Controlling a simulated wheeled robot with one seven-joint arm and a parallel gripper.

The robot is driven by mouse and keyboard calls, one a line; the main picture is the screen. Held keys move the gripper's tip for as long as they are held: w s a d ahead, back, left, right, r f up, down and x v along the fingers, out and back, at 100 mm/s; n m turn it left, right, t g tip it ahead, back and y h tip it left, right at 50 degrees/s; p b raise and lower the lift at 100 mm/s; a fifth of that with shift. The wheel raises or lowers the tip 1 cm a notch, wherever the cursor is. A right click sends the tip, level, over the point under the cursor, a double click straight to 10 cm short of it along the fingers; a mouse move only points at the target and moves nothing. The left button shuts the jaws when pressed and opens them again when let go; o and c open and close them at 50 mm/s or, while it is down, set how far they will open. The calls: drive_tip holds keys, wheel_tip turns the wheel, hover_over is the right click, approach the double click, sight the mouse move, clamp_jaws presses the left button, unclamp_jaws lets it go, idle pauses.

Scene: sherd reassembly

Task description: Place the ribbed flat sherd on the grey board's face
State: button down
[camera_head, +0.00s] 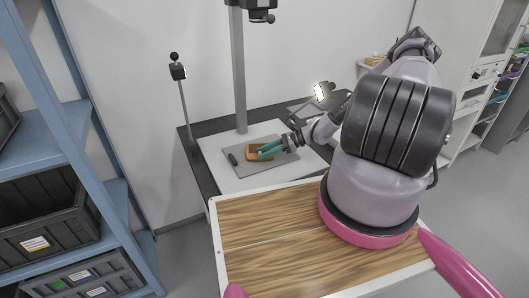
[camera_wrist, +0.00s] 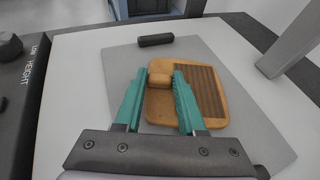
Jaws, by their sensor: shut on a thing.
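The ribbed flat sherd (camera_wrist: 203,90) is an orange-tan plate with rounded corners and a dark brown ribbed patch on its right part. A small tan block stands up from its left part. My gripper (camera_wrist: 161,78), with teal fingers, is shut on this block, one finger on each side. The sherd lies flat over the middle of the grey board (camera_wrist: 118,60); I cannot tell whether it touches the board or is just above it. In the head view the sherd (camera_head: 252,147) shows partly behind the fingers, over the grey board (camera_head: 237,170).
A small dark bar (camera_wrist: 155,40) lies on the board near its edge, apart from the sherd. The board rests on a white surface (camera_head: 225,184) with a grey upright column (camera_head: 239,80) behind it. A thin lamp stand (camera_head: 184,105) stands at left. Bare board surrounds the sherd.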

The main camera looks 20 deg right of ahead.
drive_tip(key=c, duration=0.5)
unclamp_jaws()
drive_tip(key=shift+f, duration=0.1)
drive_tip(key=shift+d+r, duration=0.25)
drive_tip(key=shift+d, duration=0.05)
drive_tip(key=v, duration=1.1)
drive_tip(key=shift+d, duration=0.2)
drive_tip(key=shift+s, duration=0.1)
